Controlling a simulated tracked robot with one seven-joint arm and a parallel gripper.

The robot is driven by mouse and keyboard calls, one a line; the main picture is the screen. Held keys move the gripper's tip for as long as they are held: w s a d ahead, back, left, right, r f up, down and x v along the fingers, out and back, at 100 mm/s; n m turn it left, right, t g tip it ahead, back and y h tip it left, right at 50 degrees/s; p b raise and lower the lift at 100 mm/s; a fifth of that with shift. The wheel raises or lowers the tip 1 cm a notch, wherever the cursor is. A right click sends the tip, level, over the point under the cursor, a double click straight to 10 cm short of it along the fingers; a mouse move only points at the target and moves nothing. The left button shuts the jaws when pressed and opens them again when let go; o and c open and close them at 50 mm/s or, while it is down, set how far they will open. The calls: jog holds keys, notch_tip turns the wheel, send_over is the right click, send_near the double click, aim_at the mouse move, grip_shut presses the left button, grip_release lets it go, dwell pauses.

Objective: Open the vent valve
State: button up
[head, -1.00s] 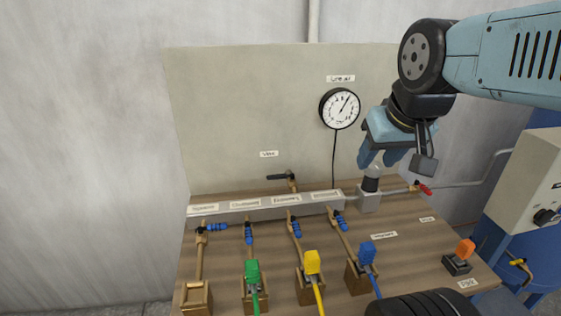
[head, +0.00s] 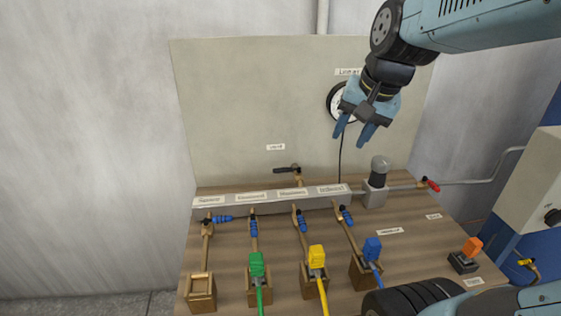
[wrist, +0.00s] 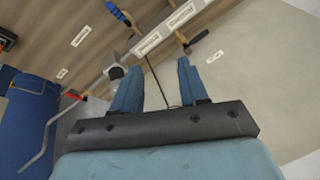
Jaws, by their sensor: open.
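The vent valve has a black lever handle (head: 287,170) on a brass stem behind the manifold, below a small label (head: 275,147) on the back panel. The lever lies roughly level, pointing left from the stem. In the wrist view the lever (wrist: 197,40) shows at the top, right of the fingers. My gripper (head: 354,138) is open and empty, in the air in front of the gauge, above and to the right of the lever.
The grey manifold (head: 262,199) carries several labels and blue-handled valves. A grey-capped black knob (head: 379,172) stands at its right end, near a red handle (head: 432,184). Green (head: 257,264), yellow (head: 317,257) and blue (head: 372,249) connectors stand in front. Air left of my gripper is clear.

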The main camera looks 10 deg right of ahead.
jog(key=w+a+f+m+g+y, duration=0.1)
jog(key=w+a+f+m+y, duration=0.15)
jog(key=w+m, duration=0.6)
jog(key=m+g, duration=0.1)
jog(key=m, duration=0.3)
send_near(285, 169)
jog(key=shift+y, duration=0.35)
jog(key=x, duration=0.8)
jog(key=shift+w+f, duration=0.15)
jog(key=shift+w, duration=0.05)
grip_shut()
jog(key=shift+a, duration=0.15)
